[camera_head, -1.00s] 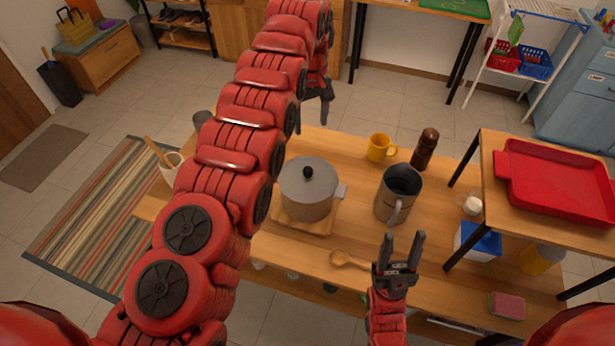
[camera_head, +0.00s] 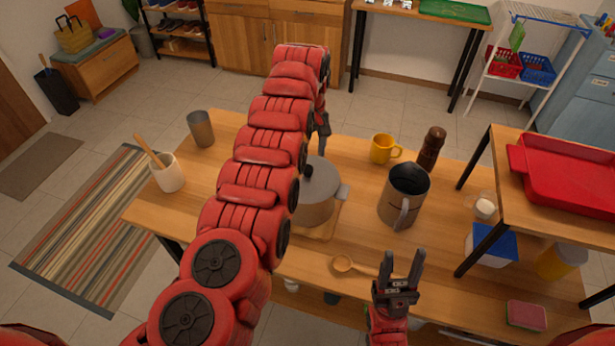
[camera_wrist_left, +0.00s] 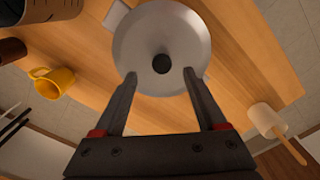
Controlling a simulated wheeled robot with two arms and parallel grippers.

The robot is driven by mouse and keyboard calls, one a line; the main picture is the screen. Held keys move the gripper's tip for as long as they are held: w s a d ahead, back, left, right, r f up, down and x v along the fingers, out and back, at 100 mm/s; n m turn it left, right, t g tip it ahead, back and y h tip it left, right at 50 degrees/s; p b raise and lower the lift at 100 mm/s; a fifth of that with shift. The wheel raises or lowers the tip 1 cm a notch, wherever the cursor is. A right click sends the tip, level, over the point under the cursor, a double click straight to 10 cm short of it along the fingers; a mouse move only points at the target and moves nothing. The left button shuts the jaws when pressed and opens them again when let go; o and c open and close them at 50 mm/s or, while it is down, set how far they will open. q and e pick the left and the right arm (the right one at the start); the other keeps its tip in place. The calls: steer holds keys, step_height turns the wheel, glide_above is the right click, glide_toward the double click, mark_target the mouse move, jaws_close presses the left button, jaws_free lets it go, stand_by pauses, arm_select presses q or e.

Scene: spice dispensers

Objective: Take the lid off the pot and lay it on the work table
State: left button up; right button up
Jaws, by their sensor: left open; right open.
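The grey pot (camera_head: 318,208) stands on a wooden board (camera_head: 326,232) on the work table (camera_head: 350,160), partly hidden by my left arm. Its grey lid (camera_wrist_left: 190,50) with a dark round knob (camera_wrist_left: 161,64) is on it, seen from above in the left wrist view. My left gripper (camera_wrist_left: 158,76) is open, its fingers over the near part of the lid with the knob just ahead between the tips, not gripped. In the head view my left gripper (camera_head: 322,125) shows only in part behind my arm. My right gripper (camera_head: 404,256) is open and empty near the table's front edge.
A grey pitcher (camera_head: 404,200), a yellow mug (camera_head: 382,149) and a brown pepper mill (camera_head: 431,149) stand right of the pot. A wooden spoon (camera_head: 345,264) lies in front. A white utensil crock (camera_head: 168,174) and a grey cup (camera_head: 201,129) stand left. A raised shelf with a red tray (camera_head: 575,178) is at right.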

mark_target(308, 168)
arm_select(q)
steer(key=f, duration=0.1)
steer(key=f+p, duration=0.2)
steer(key=shift+a+f, duration=0.25)
steer(key=shift+f, duration=0.15)
steer(key=shift+w+f, duration=0.1)
steer(key=shift+f, duration=0.4)
jaws_close()
stand_by(0.6)
